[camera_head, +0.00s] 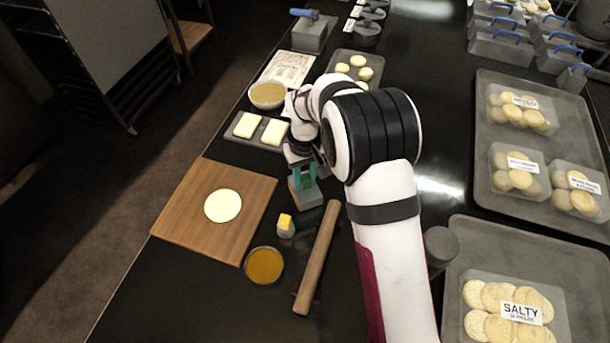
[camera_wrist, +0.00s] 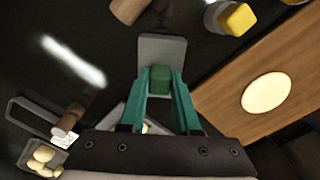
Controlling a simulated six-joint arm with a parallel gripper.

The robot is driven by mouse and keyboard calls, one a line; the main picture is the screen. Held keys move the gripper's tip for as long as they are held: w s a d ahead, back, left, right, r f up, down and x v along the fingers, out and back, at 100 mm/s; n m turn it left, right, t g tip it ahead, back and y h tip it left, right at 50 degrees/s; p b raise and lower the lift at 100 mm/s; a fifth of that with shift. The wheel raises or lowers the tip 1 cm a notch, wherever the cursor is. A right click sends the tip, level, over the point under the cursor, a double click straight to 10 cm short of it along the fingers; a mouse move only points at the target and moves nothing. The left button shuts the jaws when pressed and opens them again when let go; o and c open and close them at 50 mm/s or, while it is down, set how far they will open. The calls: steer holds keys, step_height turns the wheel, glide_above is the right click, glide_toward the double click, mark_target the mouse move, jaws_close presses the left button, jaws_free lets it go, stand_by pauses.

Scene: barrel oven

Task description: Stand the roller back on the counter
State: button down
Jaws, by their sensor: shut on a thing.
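My gripper (camera_head: 302,174) has teal fingers and points down over the dark counter. In the wrist view its fingertips (camera_wrist: 160,80) are shut on the green grip of a grey tool (camera_wrist: 160,48). The tool's grey base shows beneath the gripper in the head view (camera_head: 307,199); I cannot tell whether it touches the counter or whether it is a roller. A wooden rolling pin (camera_head: 318,256) lies just right of and nearer than the tool. Its end shows at the top of the wrist view (camera_wrist: 127,10).
A wooden board (camera_head: 180,208) with a flat dough round (camera_head: 222,205) lies left. A yellow-topped pot (camera_head: 285,226) and an amber bowl (camera_head: 264,265) sit between board and pin. A tray with two pale slabs (camera_head: 240,143) stands behind. Biscuit trays (camera_head: 540,260) fill the right.

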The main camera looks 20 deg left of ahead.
steer(key=c, duration=0.5)
jaws_free()
steer(key=shift+c, duration=0.2)
step_height(320, 180, up, 16)
steer(key=s+d+r+m+y, duration=0.1)
steer(key=s+d+r+m, duration=0.25)
steer(key=s+d, duration=0.35)
steer(key=s+d+r+m, duration=0.2)
steer(key=s+d+m, duration=0.25)
steer(key=d, duration=0.35)
steer(key=s+d+f+m, duration=0.2)
steer(key=s+d, duration=0.1)
steer(key=s, duration=0.4)
steer(key=s+d+f+m, duration=0.2)
steer(key=s+d+m, duration=0.1)
steer(key=s, duration=0.5)
steer(key=shift+f+m+y, duration=0.3)
steer(key=shift+f+y, duration=0.1)
